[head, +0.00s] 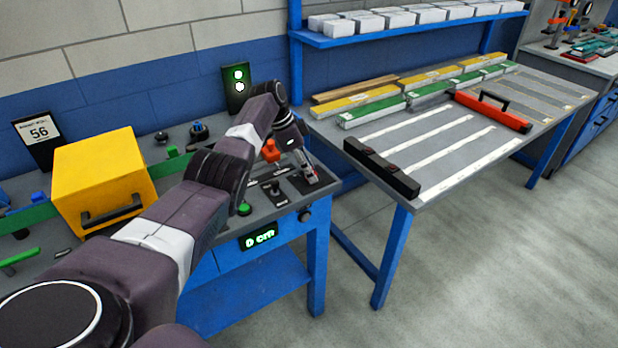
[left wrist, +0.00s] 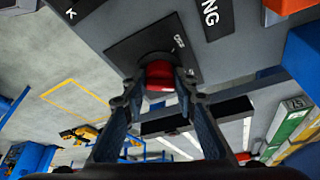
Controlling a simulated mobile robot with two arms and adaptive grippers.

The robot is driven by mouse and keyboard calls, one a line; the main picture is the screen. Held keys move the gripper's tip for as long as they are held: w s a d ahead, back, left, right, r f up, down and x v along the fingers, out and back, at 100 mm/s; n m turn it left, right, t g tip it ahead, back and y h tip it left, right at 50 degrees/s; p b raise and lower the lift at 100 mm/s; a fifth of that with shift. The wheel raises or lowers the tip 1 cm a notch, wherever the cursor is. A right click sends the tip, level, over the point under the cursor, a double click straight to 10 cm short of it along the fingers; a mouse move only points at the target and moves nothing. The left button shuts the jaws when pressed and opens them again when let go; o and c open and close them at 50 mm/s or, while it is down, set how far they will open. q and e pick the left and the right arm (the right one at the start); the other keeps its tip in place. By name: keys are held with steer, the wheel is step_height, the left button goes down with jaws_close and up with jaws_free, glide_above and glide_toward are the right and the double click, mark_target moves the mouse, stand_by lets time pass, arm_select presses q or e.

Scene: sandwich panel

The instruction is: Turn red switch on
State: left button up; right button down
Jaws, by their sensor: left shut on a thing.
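The red switch (left wrist: 160,76) is a small red knob on a dark square plate (left wrist: 125,47) in the left wrist view. The plate bears small white lettering, too small to read surely. My left gripper (left wrist: 160,88) has its two fingers on either side of the red knob and is shut on it. In the head view my left gripper (head: 309,176) is at the right end of the panel bench (head: 262,212), over the dark plate. The knob is hidden there by the fingers. My right gripper is in neither view.
An orange-red control (head: 271,151) stands just behind my left gripper. A green button (head: 244,208) and a "0 cm" display (head: 259,237) are near the front edge. A yellow box (head: 98,178) stands left. A long table (head: 440,150) with bars stands right.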

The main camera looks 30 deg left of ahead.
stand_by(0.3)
arm_select(q)
steer(key=o, duration=1.1)
steer(key=v, duration=1.2)
steer(key=shift+w, duration=0.1)
